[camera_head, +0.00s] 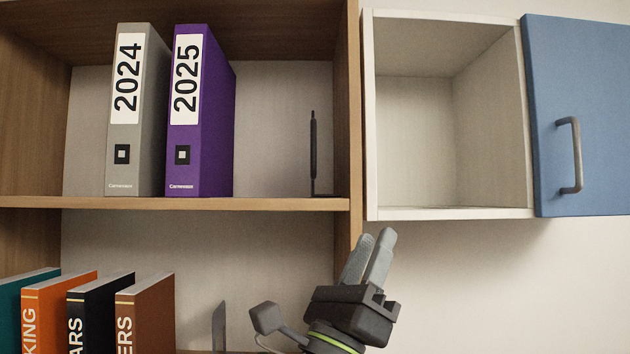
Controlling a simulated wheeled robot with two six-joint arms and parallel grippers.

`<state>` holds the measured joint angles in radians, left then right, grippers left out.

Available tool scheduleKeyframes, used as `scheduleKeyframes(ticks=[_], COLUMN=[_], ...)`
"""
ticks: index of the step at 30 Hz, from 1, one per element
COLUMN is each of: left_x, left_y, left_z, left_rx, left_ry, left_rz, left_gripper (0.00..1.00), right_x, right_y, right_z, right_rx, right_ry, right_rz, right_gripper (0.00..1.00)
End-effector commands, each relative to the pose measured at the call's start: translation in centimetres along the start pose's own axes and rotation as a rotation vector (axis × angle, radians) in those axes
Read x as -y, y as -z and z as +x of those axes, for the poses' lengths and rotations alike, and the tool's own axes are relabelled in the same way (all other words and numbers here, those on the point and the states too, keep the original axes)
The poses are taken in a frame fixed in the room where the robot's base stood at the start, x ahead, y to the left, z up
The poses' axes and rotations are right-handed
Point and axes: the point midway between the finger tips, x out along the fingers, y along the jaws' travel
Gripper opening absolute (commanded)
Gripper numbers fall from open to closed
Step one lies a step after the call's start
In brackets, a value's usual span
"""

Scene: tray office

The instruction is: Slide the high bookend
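The high bookend (313,155) is a thin black upright plate with a small foot, standing near the right end of the upper shelf (270,204). A wide gap separates it from the purple 2025 binder (215,125); the grey 2024 binder (150,120) stands left of that one. My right gripper (373,250) is below and to the right of the bookend, lower than the upper shelf and apart from it. Its two grey fingers point up, lie close together and hold nothing visible. My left gripper is out of view.
Several books (145,315) stand on the lower shelf, with a grey lower bookend (219,328) to their right. An open, empty white cabinet (455,212) is at the upper right, its blue door (585,110) swung right. The wooden side panel (348,100) stands just right of the high bookend.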

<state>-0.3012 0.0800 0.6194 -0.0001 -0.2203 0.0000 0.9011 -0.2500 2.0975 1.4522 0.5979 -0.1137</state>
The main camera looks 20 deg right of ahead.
Motion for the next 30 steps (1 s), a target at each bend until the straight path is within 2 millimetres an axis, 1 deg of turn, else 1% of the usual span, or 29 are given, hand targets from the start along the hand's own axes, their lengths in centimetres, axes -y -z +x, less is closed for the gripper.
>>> scheduleKeyframes(ticks=[1, 3, 5, 6, 8, 9, 12, 15, 18, 22, 26, 30], left_x=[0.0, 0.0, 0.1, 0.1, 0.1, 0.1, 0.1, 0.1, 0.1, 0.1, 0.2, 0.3], left_y=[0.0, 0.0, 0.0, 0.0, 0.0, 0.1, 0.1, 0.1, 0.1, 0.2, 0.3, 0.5], left_z=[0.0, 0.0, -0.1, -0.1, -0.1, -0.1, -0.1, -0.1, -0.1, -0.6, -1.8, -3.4], left_rx=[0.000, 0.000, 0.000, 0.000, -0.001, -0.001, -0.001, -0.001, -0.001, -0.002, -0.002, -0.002], left_ry=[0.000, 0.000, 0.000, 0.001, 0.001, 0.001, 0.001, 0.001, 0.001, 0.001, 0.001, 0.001], left_rz=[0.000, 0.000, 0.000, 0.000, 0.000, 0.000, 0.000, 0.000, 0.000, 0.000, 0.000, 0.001], left_gripper=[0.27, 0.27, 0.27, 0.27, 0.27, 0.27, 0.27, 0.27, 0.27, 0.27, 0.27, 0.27], right_x=[0.7, 0.9, 1.0, 1.0, 1.0, 1.0, 1.1, 1.3, 1.4, 1.3, 0.8, 0.0], right_y=[-1.1, -2.2, -3.5, -4.5, -6.3, -7.5, -10.3, -12.4, -13.5, -13.9, -13.8, -13.7], right_z=[1.0, 2.0, 2.5, 2.7, 2.8, 2.7, 2.3, 1.7, 1.3, 1.5, 2.4, 3.6], right_rx=[-0.066, -0.155, -0.220, -0.258, -0.304, -0.328, -0.366, -0.383, -0.390, -0.394, -0.395, -0.395], right_ry=[-0.018, -0.069, -0.127, -0.172, -0.247, -0.297, -0.416, -0.506, -0.557, -0.574, -0.573, -0.571], right_rz=[0.108, 0.240, 0.350, 0.417, 0.510, 0.562, 0.661, 0.717, 0.743, 0.748, 0.746, 0.744], right_gripper=[0.31, 0.31, 0.31, 0.31, 0.31, 0.31, 0.31, 0.31, 0.31, 0.31, 0.31, 0.31])
